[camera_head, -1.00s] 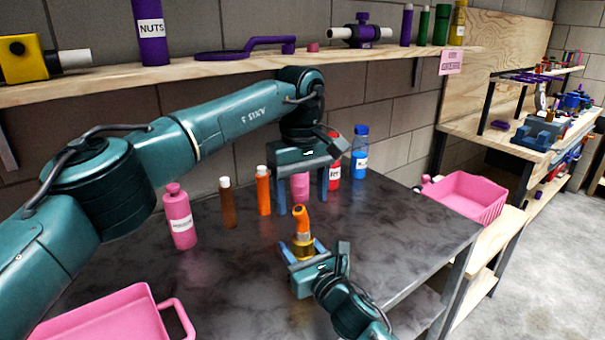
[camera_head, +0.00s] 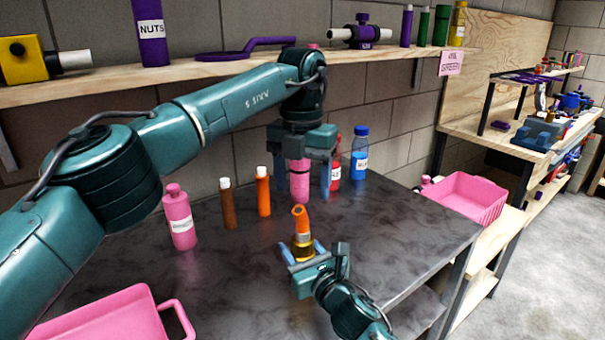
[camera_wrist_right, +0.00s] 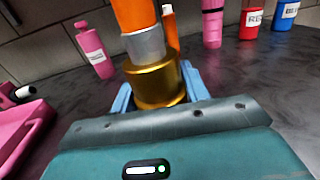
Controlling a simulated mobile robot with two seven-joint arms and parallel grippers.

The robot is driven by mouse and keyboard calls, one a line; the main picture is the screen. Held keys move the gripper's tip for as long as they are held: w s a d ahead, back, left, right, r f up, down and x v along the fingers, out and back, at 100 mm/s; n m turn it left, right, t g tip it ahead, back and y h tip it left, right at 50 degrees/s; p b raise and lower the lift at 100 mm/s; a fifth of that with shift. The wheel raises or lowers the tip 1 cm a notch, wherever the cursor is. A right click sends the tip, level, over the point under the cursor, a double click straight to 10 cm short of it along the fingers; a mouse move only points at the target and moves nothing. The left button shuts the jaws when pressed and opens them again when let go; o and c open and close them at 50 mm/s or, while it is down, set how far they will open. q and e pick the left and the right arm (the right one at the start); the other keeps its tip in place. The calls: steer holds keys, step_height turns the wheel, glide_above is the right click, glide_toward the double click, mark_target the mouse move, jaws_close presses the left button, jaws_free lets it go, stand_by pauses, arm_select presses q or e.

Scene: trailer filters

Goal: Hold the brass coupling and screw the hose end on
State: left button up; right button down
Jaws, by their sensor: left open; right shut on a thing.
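The brass coupling (camera_head: 304,252) stands upright between the blue fingers of my right gripper (camera_head: 303,250), which is shut on it. In the right wrist view the gold coupling (camera_wrist_right: 156,85) fills the space between the fingers. The orange hose end (camera_head: 300,220) stands on top of it; the right wrist view shows its silver collar (camera_wrist_right: 145,46) meeting the coupling. I cannot tell how tight the joint is. My left gripper (camera_head: 303,188) is open and empty above the hose end, its fingers pointing down, apart from the hose.
A pink bottle (camera_head: 299,180) stands behind my left gripper, with red (camera_head: 332,172) and blue (camera_head: 360,155) bottles to its right. Brown (camera_head: 228,205) and orange (camera_head: 263,192) bottles and a labelled pink one (camera_head: 180,220) stand left. A pink tray (camera_head: 110,315) lies front left.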

mark_target(303, 229)
arm_select(q)
steer(key=n, duration=0.6)
steer(key=shift+r+n, duration=0.4)
steer(key=n, duration=0.5)
steer(key=shift+r, duration=0.25)
step_height(303, 229, down, 12)
steer(key=shift+f, duration=0.1)
